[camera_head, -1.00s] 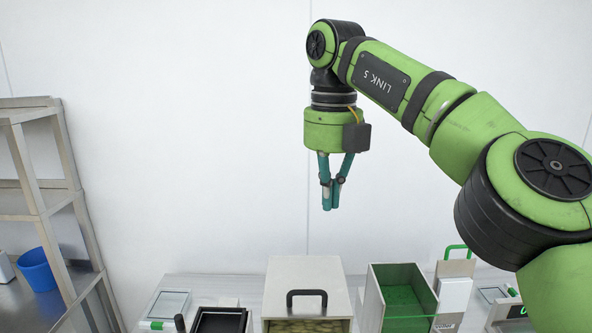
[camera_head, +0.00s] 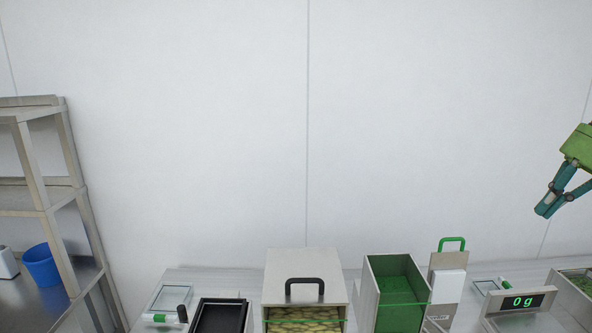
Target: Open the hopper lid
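A steel box that looks like the hopper (camera_head: 345,301) stands at the bottom middle of the head view. Its flat steel lid (camera_head: 305,262) lies shut over the top, with a black bar handle (camera_head: 305,281) near its front edge. Beige pieces (camera_head: 305,314) show at its front, below the handle. My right gripper (camera_head: 543,212) is at the right edge, in the air, well to the right of and above the lid. My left gripper is out of view.
An open-topped box (camera_head: 372,308) with green contents stands right of the hopper. Beyond it are a panel with a green handle (camera_head: 452,241) and a scale reading 0g (camera_head: 522,301). A black tray (camera_head: 219,316) lies left. A steel shelf (camera_head: 80,205) holds a blue bucket (camera_head: 41,266).

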